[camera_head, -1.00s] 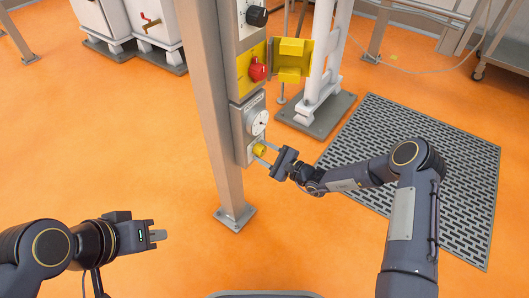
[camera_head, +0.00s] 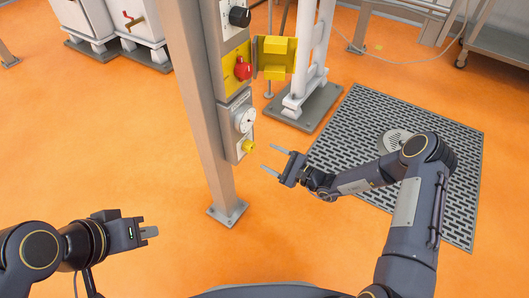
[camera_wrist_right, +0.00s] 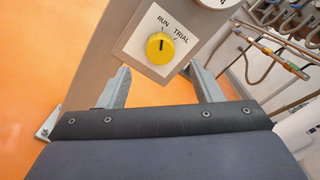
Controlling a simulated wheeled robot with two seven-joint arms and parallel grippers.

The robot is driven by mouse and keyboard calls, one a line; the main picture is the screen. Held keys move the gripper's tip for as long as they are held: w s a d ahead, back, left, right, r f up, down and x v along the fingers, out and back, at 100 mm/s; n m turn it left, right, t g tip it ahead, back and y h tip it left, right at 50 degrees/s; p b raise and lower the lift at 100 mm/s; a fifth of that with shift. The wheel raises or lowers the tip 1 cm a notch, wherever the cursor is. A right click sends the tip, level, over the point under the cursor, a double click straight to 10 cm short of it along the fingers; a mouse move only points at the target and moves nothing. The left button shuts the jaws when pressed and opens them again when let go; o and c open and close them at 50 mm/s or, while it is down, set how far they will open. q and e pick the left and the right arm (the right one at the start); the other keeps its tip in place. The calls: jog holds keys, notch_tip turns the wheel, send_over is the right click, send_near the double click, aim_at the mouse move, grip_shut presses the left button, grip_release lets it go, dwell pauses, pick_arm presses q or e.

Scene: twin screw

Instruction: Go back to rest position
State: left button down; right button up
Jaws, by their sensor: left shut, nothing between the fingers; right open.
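My left gripper (camera_head: 150,233) is at the lower left of the head view, shut and empty, over open floor. My right gripper (camera_head: 270,160) is open and empty. It is to the right of the yellow knob (camera_head: 248,146) on the grey post's panel, with a gap between its fingertips and the knob. In the right wrist view, the knob (camera_wrist_right: 160,48) shows ahead, between and beyond the two open fingers (camera_wrist_right: 159,70). The knob's dark mark points up in the picture, towards the RUN label; TRIAL is to the right.
The grey post (camera_head: 205,130) carries a dial (camera_head: 243,119), a red knob (camera_head: 243,68) with an open yellow cover (camera_head: 275,57), and a black knob (camera_head: 239,16). A floor grate (camera_head: 370,120) lies at right. The orange floor between the arms is clear.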

dwell(0.5)
jog(key=s+d+r+n+g+h, duration=0.15)
jog(key=s+r+n+g, duration=0.25)
jog(key=s+r+n, duration=0.45)
jog(key=s+d+r+n+g, duration=0.2)
jog(key=s+r+n+g, duration=0.3)
jog(key=r, duration=0.7)
jog(key=s+d+r+n+t+h, duration=0.1)
jog(key=s+d+t+h, duration=0.1)
jog(key=s+d+h, duration=0.6)
jog(key=s+d+r+n+t+h, duration=0.1)
jog(key=s+d+r+t, duration=0.15)
jog(key=s, duration=0.95)
notch_tip(320, 180, up, 29)
jog(key=p, duration=3)
jog(key=shift+d, duration=0.3)
jog(key=shift+s+g, duration=0.1)
jog(key=shift+g, duration=0.15)
